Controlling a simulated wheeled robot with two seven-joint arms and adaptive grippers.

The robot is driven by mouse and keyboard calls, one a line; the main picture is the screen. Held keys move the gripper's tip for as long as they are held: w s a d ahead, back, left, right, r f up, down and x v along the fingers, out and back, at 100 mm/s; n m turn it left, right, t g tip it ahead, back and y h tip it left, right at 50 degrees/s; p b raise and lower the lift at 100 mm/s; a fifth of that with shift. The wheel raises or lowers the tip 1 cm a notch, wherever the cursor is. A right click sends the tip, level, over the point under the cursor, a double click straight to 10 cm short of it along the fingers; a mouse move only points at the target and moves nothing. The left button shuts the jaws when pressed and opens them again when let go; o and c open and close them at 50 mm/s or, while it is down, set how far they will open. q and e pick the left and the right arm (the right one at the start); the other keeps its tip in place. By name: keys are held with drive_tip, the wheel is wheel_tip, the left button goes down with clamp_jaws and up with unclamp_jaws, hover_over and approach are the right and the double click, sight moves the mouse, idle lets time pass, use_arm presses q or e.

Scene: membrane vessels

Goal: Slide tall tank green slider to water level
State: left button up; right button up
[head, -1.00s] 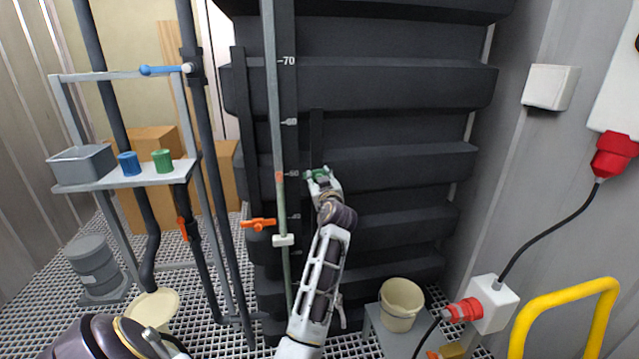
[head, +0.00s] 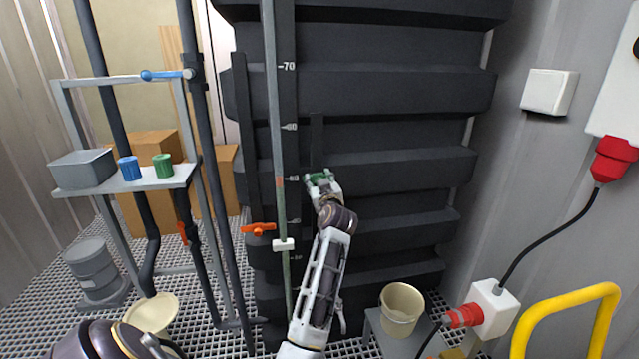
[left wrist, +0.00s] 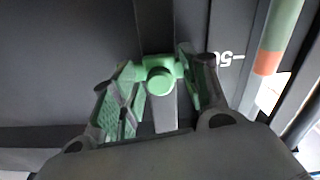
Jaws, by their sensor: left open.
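The tall dark tank (head: 390,85) fills the middle of the head view. The green slider (left wrist: 160,78) sits on a dark vertical rail (head: 316,140). My left gripper (head: 319,178) is at the slider. In the left wrist view, its open fingers (left wrist: 158,95) stand on either side of the green knob, with gaps visible. The sight tube (head: 274,110) runs left of the rail, beside a scale. It is green below an orange band (head: 280,181), which lies close to the 50 mark. In the head view the gripper hides most of the slider. My right gripper is not in view.
An orange valve handle (head: 258,229) and a white clamp (head: 283,245) are on the lower left. A shelf (head: 120,181) with pots stands left. A bucket (head: 402,305) and a yellow rail (head: 570,305) are at lower right.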

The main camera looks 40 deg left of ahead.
sight(317, 148)
use_arm(q)
drive_tip(key=shift+r, duration=4.9)
drive_tip(key=shift+s, duration=0.1)
